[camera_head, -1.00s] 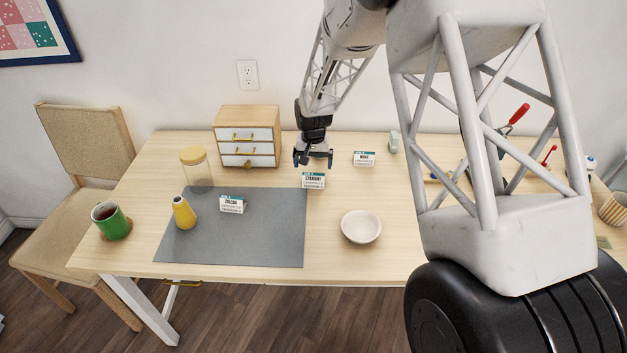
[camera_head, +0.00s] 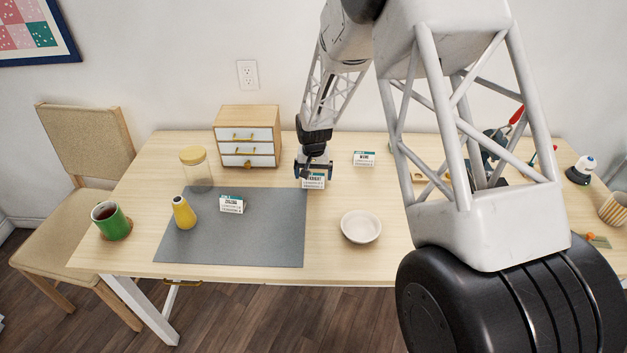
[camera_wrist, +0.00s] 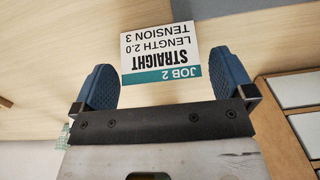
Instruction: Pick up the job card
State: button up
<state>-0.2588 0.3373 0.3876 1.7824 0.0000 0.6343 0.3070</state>
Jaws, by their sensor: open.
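The job card (camera_head: 313,184) reading "STRAIGHT" stands on the table at the back right corner of the grey mat. In the wrist view the card (camera_wrist: 160,51) reads "JOB 2, STRAIGHT, LENGTH 2.0, TENSION 3" and appears upside down. My gripper (camera_head: 314,170) is open, just above and behind this card. In the wrist view its two blue fingers (camera_wrist: 160,75) are on either side of the card's teal edge, with gaps on both sides. Two similar cards stand apart: a "ZIGZAG" card (camera_head: 232,204) on the mat and another card (camera_head: 364,158) farther right.
A small drawer cabinet (camera_head: 247,137) stands close to the left of my gripper. A white bowl (camera_head: 361,227) is at the front right. The grey mat (camera_head: 260,245) is mostly clear.

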jog(key=shift+f, duration=1.2)
jog(key=c, duration=0.8)
jog(key=shift+r, duration=0.15)
jog(key=shift+r, duration=0.75)
notch_tip(320, 180, up, 2)
jog(key=shift+r, duration=0.1)
jog(key=s+d, duration=0.1)
jog(key=s, duration=0.4)
jog(key=s+d, duration=0.1)
jog(key=s, duration=0.4)
jog(key=s+d+r, duration=0.1)
jog(key=s+d, duration=0.1)
jog(key=s, duration=0.3)
jog(key=shift+s, duration=0.25)
